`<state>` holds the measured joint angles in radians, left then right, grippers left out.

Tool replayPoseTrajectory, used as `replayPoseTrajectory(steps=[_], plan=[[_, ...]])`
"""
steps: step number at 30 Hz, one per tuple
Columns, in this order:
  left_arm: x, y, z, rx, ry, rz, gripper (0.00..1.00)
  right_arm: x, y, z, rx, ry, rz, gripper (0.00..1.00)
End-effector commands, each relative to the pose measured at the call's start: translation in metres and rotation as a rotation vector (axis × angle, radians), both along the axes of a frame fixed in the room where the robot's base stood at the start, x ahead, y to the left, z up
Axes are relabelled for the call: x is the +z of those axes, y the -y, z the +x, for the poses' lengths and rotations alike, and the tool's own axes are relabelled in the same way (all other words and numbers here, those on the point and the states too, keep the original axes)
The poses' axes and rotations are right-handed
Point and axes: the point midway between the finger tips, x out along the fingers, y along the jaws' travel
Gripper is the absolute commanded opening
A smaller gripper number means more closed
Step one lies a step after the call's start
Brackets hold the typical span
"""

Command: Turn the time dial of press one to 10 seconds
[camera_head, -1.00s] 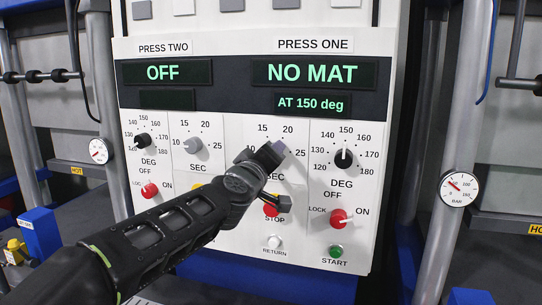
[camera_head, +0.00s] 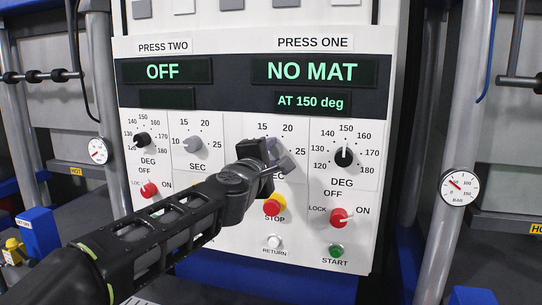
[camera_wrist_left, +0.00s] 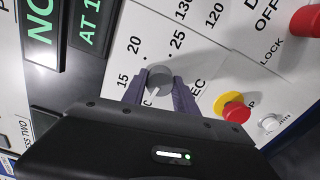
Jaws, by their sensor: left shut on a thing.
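The time dial of press one, a grey knob marked SEC, shows in the left wrist view (camera_wrist_left: 160,76) between my fingers. In the head view it is largely hidden behind my left gripper (camera_head: 277,156). That gripper is shut on the dial, with one finger on each side of it in the left wrist view (camera_wrist_left: 158,92). The numbers 15, 20 and 25 show around the dial; its 10 mark is hidden, and I cannot tell where its pointer stands. The press one display (camera_head: 313,73) reads NO MAT and AT 150 deg. My right gripper is not in view.
Close below are the red STOP button (camera_head: 272,207) on yellow and the white RETURN button (camera_head: 274,242). To the right are the black DEG dial (camera_head: 344,157), the red lock switch (camera_head: 340,217) and the green START button (camera_head: 336,251). Press two's grey dial (camera_head: 193,144) is left.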

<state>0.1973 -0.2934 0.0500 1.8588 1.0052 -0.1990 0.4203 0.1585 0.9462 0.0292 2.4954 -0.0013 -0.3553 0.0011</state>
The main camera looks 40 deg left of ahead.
Motion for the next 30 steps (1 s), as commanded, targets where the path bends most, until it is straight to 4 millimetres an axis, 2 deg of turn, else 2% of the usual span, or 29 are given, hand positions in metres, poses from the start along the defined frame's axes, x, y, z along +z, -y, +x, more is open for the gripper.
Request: replayPoseTrajectory(steps=[9,23,24,30], plan=[[-0.0010,0.0001,0.0002,0.000,0.042,-0.123,0.00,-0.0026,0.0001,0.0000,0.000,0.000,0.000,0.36],[-0.0012,0.0000,0.0002,0.001,0.047,-0.142,0.00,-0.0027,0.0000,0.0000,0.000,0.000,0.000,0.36],[-0.0012,0.0000,0.0002,0.001,0.047,-0.142,0.36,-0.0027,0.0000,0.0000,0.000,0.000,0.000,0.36],[-0.0007,-0.0001,0.0001,0.001,0.048,-0.141,0.53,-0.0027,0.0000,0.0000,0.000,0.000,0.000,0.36]])
